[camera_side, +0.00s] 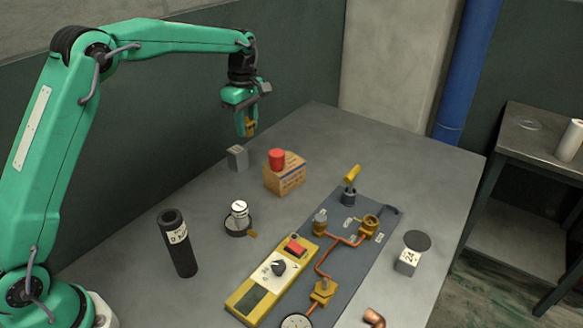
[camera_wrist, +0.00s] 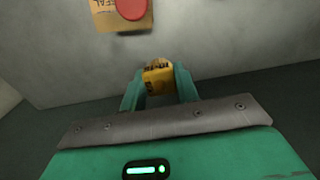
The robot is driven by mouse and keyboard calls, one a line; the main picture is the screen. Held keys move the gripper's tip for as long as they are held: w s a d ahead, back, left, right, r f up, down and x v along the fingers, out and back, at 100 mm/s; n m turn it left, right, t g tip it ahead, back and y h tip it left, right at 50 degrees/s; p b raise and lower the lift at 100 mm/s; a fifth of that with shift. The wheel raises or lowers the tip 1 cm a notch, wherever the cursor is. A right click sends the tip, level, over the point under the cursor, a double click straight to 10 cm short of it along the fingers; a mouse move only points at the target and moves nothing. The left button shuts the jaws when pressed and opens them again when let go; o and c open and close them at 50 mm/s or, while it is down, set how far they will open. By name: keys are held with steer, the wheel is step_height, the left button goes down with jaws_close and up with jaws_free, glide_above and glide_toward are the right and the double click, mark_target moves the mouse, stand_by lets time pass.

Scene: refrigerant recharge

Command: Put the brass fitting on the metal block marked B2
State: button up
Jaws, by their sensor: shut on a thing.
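My gripper (camera_side: 245,131) is raised above the back left part of the table, shut on the brass fitting (camera_side: 251,127). In the wrist view the fitting (camera_wrist: 158,77) is a yellow piece with dark markings, between the green fingertips (camera_wrist: 159,86). A small grey metal block (camera_side: 237,158) stands on the table below my gripper; its marking is too small to read. Another grey block (camera_side: 407,262) stands at the right with a white label, unclear to me, and a dark disc on top. I cannot tell which block is B2.
A cardboard box (camera_side: 285,178) with a red cap (camera_side: 276,159) stands right of the far block. A dark cylinder (camera_side: 178,243), a round gauge-like item (camera_side: 239,219), a yellow device (camera_side: 272,278) and a pipe panel (camera_side: 345,272) occupy the front. The table's far corner is clear.

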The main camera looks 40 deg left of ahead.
glide_above(237, 149)
step_height(237, 149, down, 5)
steer(key=shift+s+f, duration=0.1)
steer(key=shift+f, duration=1.95)
steer(key=shift+f, duration=0.1)
steer(key=o, duration=1)
step_height(237, 149, up, 12)
steer(key=shift+r, duration=0.1)
